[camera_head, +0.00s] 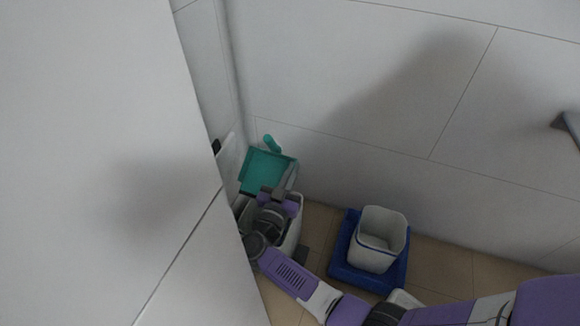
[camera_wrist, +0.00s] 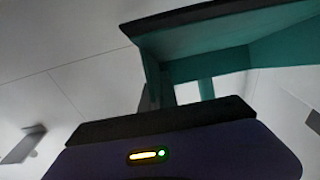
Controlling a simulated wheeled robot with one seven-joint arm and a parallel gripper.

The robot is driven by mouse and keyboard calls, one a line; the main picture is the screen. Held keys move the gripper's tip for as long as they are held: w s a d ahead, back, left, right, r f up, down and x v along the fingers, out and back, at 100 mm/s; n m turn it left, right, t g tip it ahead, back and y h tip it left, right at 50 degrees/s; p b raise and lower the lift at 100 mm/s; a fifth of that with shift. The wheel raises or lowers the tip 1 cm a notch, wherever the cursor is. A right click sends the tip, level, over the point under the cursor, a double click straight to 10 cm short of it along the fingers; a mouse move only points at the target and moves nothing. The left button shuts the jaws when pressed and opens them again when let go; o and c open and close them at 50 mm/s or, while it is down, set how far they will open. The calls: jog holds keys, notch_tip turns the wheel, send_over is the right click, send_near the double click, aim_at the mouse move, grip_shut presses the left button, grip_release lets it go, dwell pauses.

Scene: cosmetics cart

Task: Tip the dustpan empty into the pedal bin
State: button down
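The teal dustpan (camera_head: 262,172) is at the left by the wall corner, its handle (camera_head: 271,143) pointing toward the back wall. My gripper (camera_head: 287,178) is at the dustpan's near right edge; whether its fingers close on it is unclear. In the wrist view the dustpan (camera_wrist: 220,40) fills the upper right, with a dark edge, above my gripper's dark body. A pale bin (camera_head: 296,228), which looks like the pedal bin, stands below the dustpan, partly hidden by my arm. The dustpan's contents and the bin's inside cannot be made out.
A second pale open bin (camera_head: 381,240) stands on a blue base (camera_head: 343,265) to the right. A large white panel (camera_head: 100,160) fills the left. The wall (camera_head: 340,100) is close behind. A grey fixture (camera_head: 567,123) juts out at the right. Tiled floor shows between the bins.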

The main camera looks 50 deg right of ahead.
jog(key=shift+w+d+r+g+y+p, duration=0.25)
jog(key=shift+d+y+p, duration=0.45)
jog(key=shift+p, duration=2.1)
jog(key=shift+w+d+r+g+y+p, duration=0.1)
jog(key=shift+d+g+y+p, duration=0.25)
jog(key=shift+y+p, duration=1.6)
jog(key=p, duration=0.4)
jog(key=shift+w+d+f+h, duration=0.1)
jog(key=shift+d+f+h, duration=0.05)
jog(key=shift+d+h, duration=0.15)
jog(key=shift+f+g+p, duration=0.15)
jog(key=shift+g+p, duration=0.15)
jog(key=shift+p, duration=0.3)
jog(key=shift+f, duration=0.1)
